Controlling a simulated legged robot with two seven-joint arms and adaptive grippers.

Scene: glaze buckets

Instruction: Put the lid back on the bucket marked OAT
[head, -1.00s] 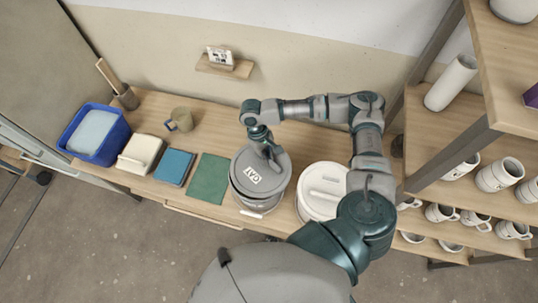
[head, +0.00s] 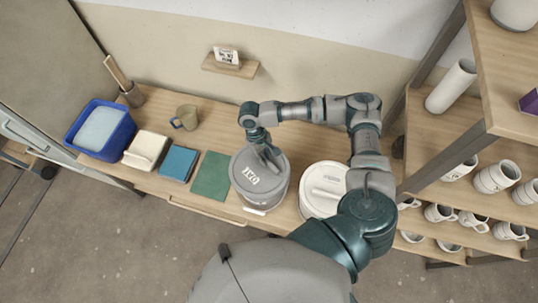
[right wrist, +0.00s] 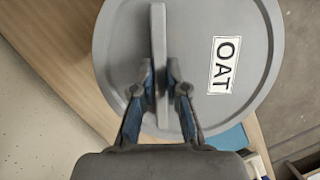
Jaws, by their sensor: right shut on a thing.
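My right gripper (head: 266,153) is shut on the bar handle (right wrist: 158,40) of a round grey lid (head: 243,165). In the right wrist view the fingers (right wrist: 160,82) close on the handle from both sides, and the lid (right wrist: 195,35) carries a white label reading OAT. In the head view the lid lies over the top of the grey bucket (head: 272,203), level with its rim, with no clear gap showing. The far rim is partly hidden by my gripper. My left gripper is out of view.
A white-lidded bucket (head: 322,205) stands close to the right. A green mat (head: 211,176), a blue cloth (head: 179,163), a pale container (head: 145,149), a blue tub (head: 73,137) and a mug (head: 186,117) are left on the bench. Shelves with several mugs (head: 495,178) stand right.

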